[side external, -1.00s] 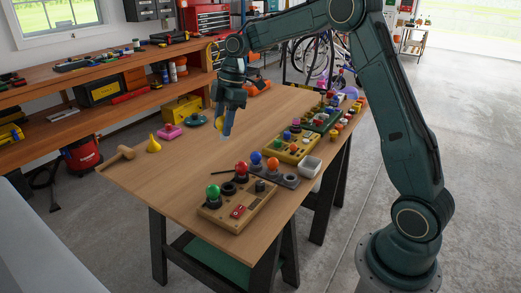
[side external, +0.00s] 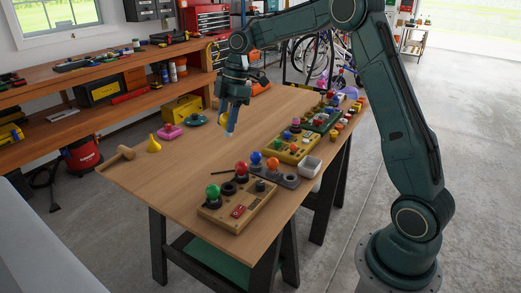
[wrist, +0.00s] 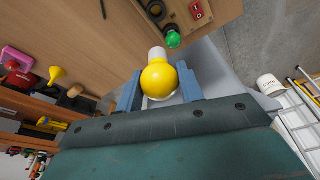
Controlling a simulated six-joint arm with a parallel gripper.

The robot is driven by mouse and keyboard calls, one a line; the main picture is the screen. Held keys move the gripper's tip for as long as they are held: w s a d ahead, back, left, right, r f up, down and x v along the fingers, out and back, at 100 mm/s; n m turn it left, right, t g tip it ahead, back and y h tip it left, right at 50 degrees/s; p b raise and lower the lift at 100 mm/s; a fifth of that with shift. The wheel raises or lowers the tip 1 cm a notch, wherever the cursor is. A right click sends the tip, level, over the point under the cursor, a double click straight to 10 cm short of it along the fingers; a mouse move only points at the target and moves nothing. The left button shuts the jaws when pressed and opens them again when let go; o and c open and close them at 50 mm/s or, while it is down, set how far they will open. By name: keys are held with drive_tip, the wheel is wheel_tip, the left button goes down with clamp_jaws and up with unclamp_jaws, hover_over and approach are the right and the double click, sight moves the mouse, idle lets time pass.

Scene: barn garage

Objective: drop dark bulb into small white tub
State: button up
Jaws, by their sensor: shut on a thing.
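My gripper (side external: 231,130) hangs above the wooden table (side external: 190,185), pointing down. In the wrist view my gripper (wrist: 159,95) is shut on a yellow bulb (wrist: 158,80) with a white base. The yellow bulb shows only in part in the side view. The small white tub (side external: 309,167) stands at the table's right edge, to the right of and below my gripper in the side view. Its inside is too small to make out. I cannot pick out a dark bulb for certain in either view.
A wooden panel (side external: 233,212) with a green bulb (side external: 212,191) and a red switch is at the near end. More panels line the right edge. The table's middle is clear.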

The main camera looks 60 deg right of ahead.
drive_tip(key=s+d+f, duration=0.4)
drive_tip(key=s+d, duration=0.1)
drive_tip(key=d, duration=0.3)
drive_tip(key=s+d+f, duration=0.4)
drive_tip(key=s+d, duration=0.1)
drive_tip(key=d, duration=0.4)
drive_tip(key=s+d+f, duration=0.4)
drive_tip(key=s+d, duration=0.2)
drive_tip(key=d, duration=0.2)
drive_tip(key=shift+d, duration=0.15)
drive_tip(key=shift+w+f, duration=0.1)
drive_tip(key=shift+f, duration=0.1)
drive_tip(key=shift+f, duration=3.35)
drive_tip(key=o, duration=1.1)
drive_tip(key=shift+c, duration=0.2)
